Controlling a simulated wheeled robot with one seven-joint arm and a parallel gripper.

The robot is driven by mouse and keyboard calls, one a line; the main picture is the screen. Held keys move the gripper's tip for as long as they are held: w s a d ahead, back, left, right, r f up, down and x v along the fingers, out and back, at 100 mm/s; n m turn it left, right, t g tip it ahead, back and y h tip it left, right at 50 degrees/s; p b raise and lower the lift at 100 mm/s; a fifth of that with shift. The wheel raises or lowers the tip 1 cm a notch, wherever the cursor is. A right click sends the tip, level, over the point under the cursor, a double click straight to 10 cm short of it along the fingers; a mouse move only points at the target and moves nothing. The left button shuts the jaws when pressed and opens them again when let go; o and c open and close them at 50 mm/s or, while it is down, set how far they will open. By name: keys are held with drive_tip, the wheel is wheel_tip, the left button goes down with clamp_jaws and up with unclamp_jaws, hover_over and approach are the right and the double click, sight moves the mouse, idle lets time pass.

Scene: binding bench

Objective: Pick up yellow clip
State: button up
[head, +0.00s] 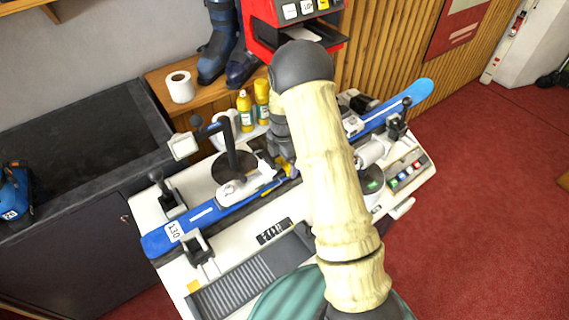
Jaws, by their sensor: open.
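A small yellow piece that looks like the yellow clip (293,173) shows at the blue ski on the bench, just left of my arm. It is small and partly covered, so its shape is unclear. My gripper (283,166) is open and reaches down right beside it, over the ski. My arm link hides much of the gripper and the middle of the ski. I cannot tell whether the fingers touch the clip or stand around it.
The blue ski (210,214) lies across the white binding bench (147,208), between black clamps (196,246). Yellow bottles (245,111) and a paper roll (180,87) stand behind. Red floor (480,210) is clear at right.

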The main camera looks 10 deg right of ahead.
drive_tip(key=shift+c, duration=0.2)
drive_tip(key=c, duration=1)
drive_tip(key=shift+c, duration=0.2)
wheel_tip(320, 180, up, 10)
drive_tip(key=shift+r+b, duration=0.1)
drive_tip(key=shift+b, duration=1.05)
drive_tip(key=shift+r+p, duration=2.6)
drive_tip(key=shift+r, duration=0.35)
